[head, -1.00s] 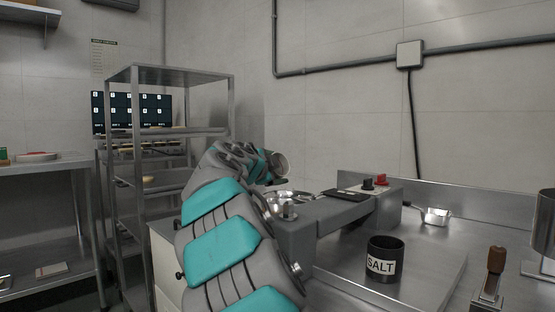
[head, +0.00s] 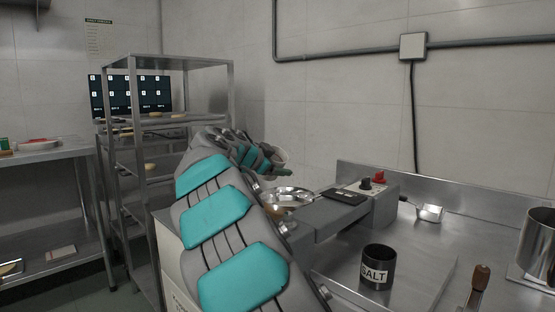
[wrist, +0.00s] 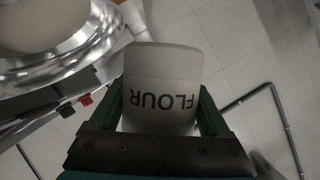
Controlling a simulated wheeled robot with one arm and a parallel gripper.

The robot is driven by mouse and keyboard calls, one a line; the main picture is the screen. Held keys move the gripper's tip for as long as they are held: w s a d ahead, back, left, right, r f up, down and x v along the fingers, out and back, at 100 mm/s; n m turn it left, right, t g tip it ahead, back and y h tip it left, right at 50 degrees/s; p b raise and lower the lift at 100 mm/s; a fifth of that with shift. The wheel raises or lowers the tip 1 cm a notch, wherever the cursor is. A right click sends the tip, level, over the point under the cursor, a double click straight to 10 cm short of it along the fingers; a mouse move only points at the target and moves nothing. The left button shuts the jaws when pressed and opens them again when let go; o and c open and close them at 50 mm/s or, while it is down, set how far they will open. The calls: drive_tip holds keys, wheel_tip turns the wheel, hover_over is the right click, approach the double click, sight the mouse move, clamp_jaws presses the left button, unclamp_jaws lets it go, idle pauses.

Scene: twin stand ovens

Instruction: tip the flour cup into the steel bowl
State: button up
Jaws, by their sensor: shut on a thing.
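My gripper (head: 262,160) is shut on the flour cup (wrist: 165,80), a pale cup with FLOUR in dark letters. The letters read upside down in the wrist view, with the green fingers on either side of the cup. In the head view, part of the pale cup (head: 282,156) shows past the gripper, above the steel bowl (head: 291,193). How far the cup is tilted is hard to tell. The shiny bowl (wrist: 70,62) is beside the cup in the wrist view, with a pale surface within its rim. My arm partly hides the bowl in the head view.
A grey scale-like unit with black and red knobs (head: 366,183) stands by the bowl. The black SALT cup (head: 378,267), a small metal scoop (head: 430,212) and a steel pot (head: 540,242) are on the counter to the right.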

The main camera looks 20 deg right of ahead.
sight(281, 150)
drive_tip(key=shift+r+n+g, duration=0.3)
drive_tip(key=shift+n+g, duration=0.2)
drive_tip(key=shift+n, duration=0.1)
drive_tip(key=r+n, duration=0.1)
drive_tip(key=s+r+n+g, duration=0.1)
drive_tip(key=r+n+g, duration=0.1)
drive_tip(key=shift+s+d+r+h+p, duration=0.1)
drive_tip(key=shift+s+d+h+p, duration=0.15)
drive_tip(key=shift+h+p, duration=0.1)
drive_tip(key=shift+r+n, duration=0.2)
drive_tip(key=shift+n, duration=0.1)
